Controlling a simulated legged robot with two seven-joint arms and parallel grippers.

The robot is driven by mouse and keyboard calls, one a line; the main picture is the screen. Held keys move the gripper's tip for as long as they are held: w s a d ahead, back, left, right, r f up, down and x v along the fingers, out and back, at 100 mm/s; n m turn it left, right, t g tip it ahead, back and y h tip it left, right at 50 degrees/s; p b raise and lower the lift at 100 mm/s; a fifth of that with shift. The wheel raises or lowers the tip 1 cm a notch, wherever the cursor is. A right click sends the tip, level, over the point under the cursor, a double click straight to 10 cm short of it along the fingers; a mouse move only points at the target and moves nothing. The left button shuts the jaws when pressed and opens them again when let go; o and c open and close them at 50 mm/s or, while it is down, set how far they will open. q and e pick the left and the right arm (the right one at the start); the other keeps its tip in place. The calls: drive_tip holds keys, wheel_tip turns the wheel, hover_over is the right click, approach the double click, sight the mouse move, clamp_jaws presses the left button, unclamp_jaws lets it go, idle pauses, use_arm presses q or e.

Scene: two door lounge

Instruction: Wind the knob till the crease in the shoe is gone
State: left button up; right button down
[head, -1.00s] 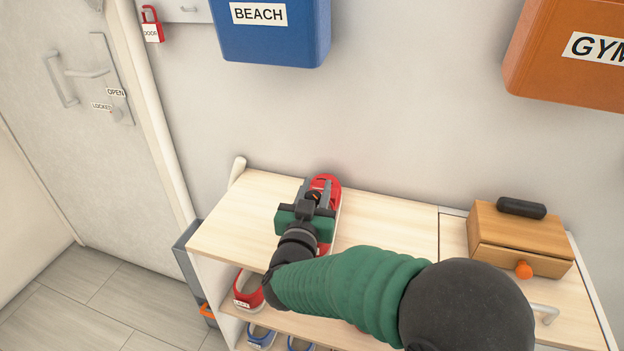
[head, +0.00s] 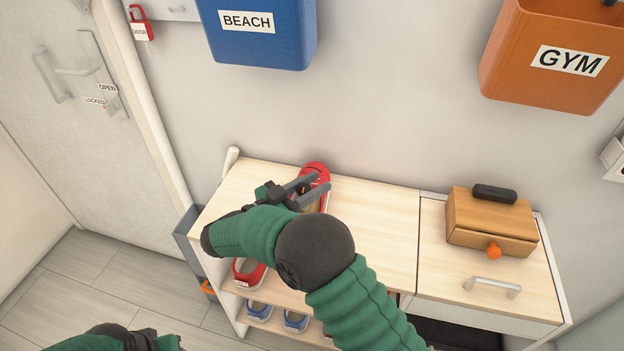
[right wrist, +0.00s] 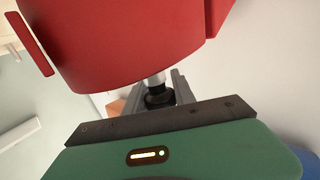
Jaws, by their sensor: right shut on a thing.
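The red shoe (head: 318,168) lies on the left part of the wooden bench top, and a tan form shows in its opening. My right gripper (head: 320,185) is at the shoe's opening, with its fingers pointing right. In the right wrist view the red shoe (right wrist: 130,45) fills the upper part. There my right gripper's fingers are shut on a dark knob (right wrist: 158,98) on a short silver shaft. In the head view the fingers hide the knob. The crease cannot be made out. My left gripper (head: 135,338) is partly in view at the bottom left, its jaws unclear.
A wooden box (head: 490,220) with an orange knob stands on the bench's right part. Another red shoe (head: 248,273) and blue shoes (head: 277,318) are on shelves below. A blue BEACH bin (head: 262,45) and an orange GYM bin (head: 550,60) hang above. The bench middle is clear.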

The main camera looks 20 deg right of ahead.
drive_tip(key=shift+m+g, duration=0.3)
drive_tip(key=shift+g, duration=0.2)
idle(1.4)
drive_tip(key=c, duration=1.1)
unclamp_jaws()
drive_tip(key=shift+s, duration=0.1)
drive_tip(key=shift+d, duration=0.1)
